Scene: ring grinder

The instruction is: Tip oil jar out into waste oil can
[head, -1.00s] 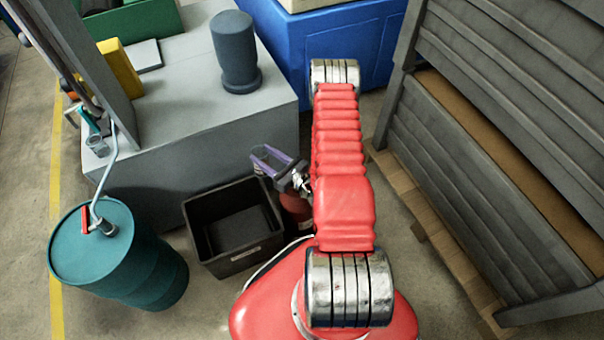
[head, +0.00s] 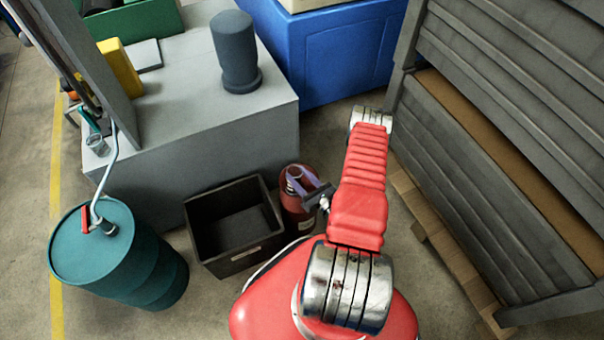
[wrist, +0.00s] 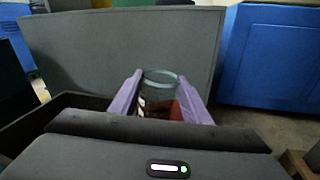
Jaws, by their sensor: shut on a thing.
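My gripper (head: 295,182) has purple fingers, which also show in the wrist view (wrist: 160,96). It is shut on a clear glass jar (wrist: 160,78), whose round rim faces up and whose lower part looks dark. The jar is hard to make out in the head view. A red can (head: 300,220), apparently the waste oil can, stands on the floor right of the black bin. In the head view my gripper overlaps its top; the height between them is unclear. Some red shows by the jar in the wrist view.
An open black bin (head: 265,252) stands beside the red can, against the grey bench (head: 165,165). A teal drum (head: 130,275) with a pump is at left. A blue crate (head: 330,60) is behind. Grey slatted crates (head: 450,190) on a pallet close off the right.

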